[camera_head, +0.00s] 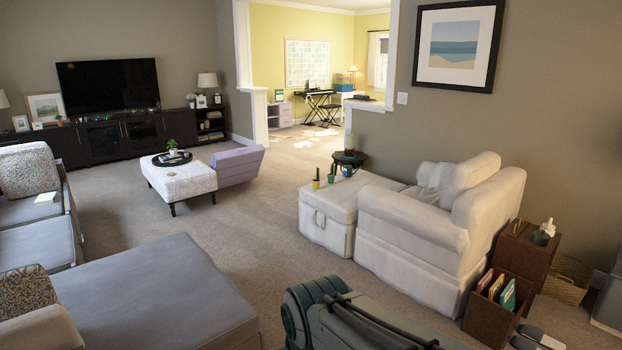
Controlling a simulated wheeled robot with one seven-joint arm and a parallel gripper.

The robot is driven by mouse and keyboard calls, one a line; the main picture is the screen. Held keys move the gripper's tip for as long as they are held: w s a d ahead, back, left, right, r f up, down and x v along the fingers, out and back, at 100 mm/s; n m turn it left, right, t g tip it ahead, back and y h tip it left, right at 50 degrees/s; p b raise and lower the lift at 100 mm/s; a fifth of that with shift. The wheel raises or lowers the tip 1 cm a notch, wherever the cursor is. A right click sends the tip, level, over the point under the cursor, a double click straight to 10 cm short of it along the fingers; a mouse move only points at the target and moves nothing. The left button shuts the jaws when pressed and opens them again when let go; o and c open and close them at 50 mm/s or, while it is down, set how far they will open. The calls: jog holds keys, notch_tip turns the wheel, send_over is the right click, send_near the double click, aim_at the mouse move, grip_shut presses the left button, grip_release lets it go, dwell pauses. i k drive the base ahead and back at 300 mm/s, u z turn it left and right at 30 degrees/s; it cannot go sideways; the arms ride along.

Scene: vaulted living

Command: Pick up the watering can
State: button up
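I cannot make out a watering can for certain. A small dark green vessel (540,238) stands on the brown wooden side unit at the right, with a small white object (548,227) right beside it; both are too small to identify. Several small potted plants, one in a yellow pot (316,184), stand on the white ottoman (327,215). More small teal items (348,153) are on a round dark side table behind them. My grey-green arm shows at the bottom centre, but my gripper is not in view.
A white armchair (420,225) stands between the ottoman and the side unit. A brown box with books (490,305) and a wicker basket (565,285) are on the floor at the right. A grey sofa (160,300) fills the lower left. Carpet (250,225) is clear mid-room.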

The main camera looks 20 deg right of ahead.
aim_at(347, 171)
jog(key=z, duration=0.8)
jog(key=i, duration=4.7)
jog(key=u, duration=1)
jog(key=i, duration=2.55)
jog(key=z, duration=0.05)
